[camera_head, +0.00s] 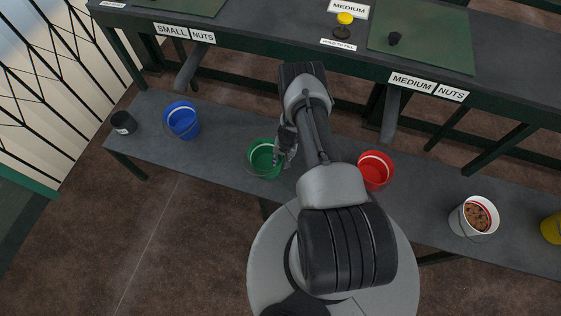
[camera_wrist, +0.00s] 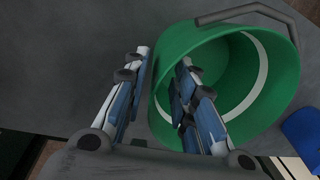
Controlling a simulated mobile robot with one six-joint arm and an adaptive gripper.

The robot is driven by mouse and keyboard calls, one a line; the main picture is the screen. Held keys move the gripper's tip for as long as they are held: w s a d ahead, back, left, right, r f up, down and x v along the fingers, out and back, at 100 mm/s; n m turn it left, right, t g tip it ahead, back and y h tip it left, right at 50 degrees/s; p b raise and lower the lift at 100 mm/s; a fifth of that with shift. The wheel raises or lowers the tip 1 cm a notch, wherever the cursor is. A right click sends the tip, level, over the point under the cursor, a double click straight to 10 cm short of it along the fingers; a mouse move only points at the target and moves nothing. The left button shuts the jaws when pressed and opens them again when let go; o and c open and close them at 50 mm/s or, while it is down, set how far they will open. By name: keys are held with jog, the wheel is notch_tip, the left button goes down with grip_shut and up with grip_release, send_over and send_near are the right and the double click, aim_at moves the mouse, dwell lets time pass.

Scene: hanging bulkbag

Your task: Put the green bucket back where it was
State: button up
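The green bucket (camera_head: 262,163) appears to stand upright on the long grey bench, near its front edge and left of my arm. It also fills the right of the wrist view (camera_wrist: 272,75), with its grey handle hanging outside the rim. My gripper (camera_head: 287,147) is at the bucket's right rim in the head view. In the wrist view my gripper (camera_wrist: 162,62) is open, with one finger outside the bucket and the other over its inside. The bucket's wall lies between the fingers, and a gap shows beside it. My arm hides part of the bench.
On the bench (camera_head: 225,125) stand a dark cup (camera_head: 122,122), a blue bucket (camera_head: 182,119), a red bucket (camera_head: 376,172), a white bucket of brown contents (camera_head: 474,217) and a yellow bucket (camera_head: 551,228). Above is a dark counter (camera_head: 260,40) with chutes. Bench space between blue and green buckets is clear.

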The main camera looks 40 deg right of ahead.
jog(key=w+a+r+n+t+p, duration=0.1)
jog(key=w+r, duration=0.2)
jog(key=r, duration=0.9)
jog(key=w+a+r+n+p, duration=0.1)
jog(key=w+r, duration=0.3)
jog(key=r, duration=0.9)
jog(key=a+r+n+t, duration=0.1)
jog(key=a+r, duration=0.3)
jog(key=r, duration=0.7)
jog(key=a+r+n, duration=0.2)
jog(key=a+r, duration=0.1)
jog(key=r, duration=0.7)
jog(key=s+a+r+n, duration=0.1)
jog(key=s+a+r, duration=0.35)
jog(key=r, duration=0.35)
jog(key=s+a+r+n, duration=0.1)
jog(key=s+a+r, duration=0.2)
jog(key=s+r, duration=0.4)
jog(key=s+a+r+n, duration=0.1)
jog(key=s+r, duration=0.2)
jog(key=s, duration=0.5)
jog(key=s+a+r+n+t+h, duration=0.1)
jog(key=s+r, duration=0.2)
jog(key=s, duration=0.5)
jog(key=shift+s+t, duration=0.2)
jog(key=shift+t, duration=0.1)
jog(key=shift+a+f, duration=0.1)
